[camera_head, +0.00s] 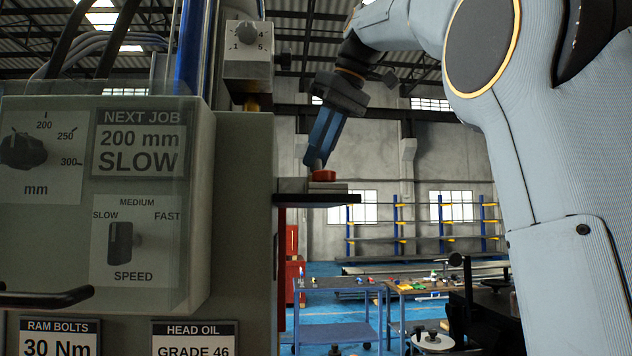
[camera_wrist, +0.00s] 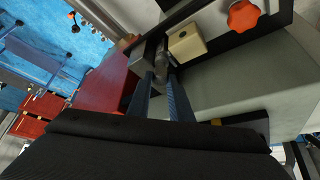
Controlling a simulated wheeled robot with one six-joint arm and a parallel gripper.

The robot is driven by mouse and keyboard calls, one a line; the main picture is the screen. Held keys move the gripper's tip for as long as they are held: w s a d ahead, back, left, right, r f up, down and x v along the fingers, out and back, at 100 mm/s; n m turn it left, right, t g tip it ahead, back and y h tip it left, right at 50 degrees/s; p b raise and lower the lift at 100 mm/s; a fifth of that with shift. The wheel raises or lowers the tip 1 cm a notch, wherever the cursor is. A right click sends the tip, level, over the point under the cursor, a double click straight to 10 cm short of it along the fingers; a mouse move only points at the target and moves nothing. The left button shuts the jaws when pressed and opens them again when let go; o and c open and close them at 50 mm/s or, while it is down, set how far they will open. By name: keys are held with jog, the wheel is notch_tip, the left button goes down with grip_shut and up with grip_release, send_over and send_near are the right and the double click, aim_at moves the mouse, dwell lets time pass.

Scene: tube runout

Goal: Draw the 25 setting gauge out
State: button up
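My gripper (camera_head: 313,158) reaches down, tilted, to a small ledge (camera_head: 316,199) on the machine's right side. In the wrist view its two blue fingers (camera_wrist: 161,77) stand apart, with a small grey metal cylinder (camera_wrist: 162,62) at or between their tips. I cannot tell whether they press on it. This cylinder may be the 25 setting gauge; no size marking is readable. A beige block (camera_wrist: 187,44) sits just right of the cylinder in the wrist view. A red knob (camera_head: 323,176) lies close beside the fingertips in the head view.
The machine's control panel (camera_head: 150,262) fills the left, reading 200 mm and SLOW. An orange-red knob (camera_wrist: 243,15) sits at the wrist view's upper right. A red cabinet (camera_wrist: 104,78) stands below at left. A blue trolley (camera_head: 337,284) and racks stand behind.

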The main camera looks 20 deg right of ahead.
jog(key=shift+r, duration=0.1)
grip_shut()
jog(key=shift+r+p, duration=1.05)
jog(key=shift+r, duration=2.3)
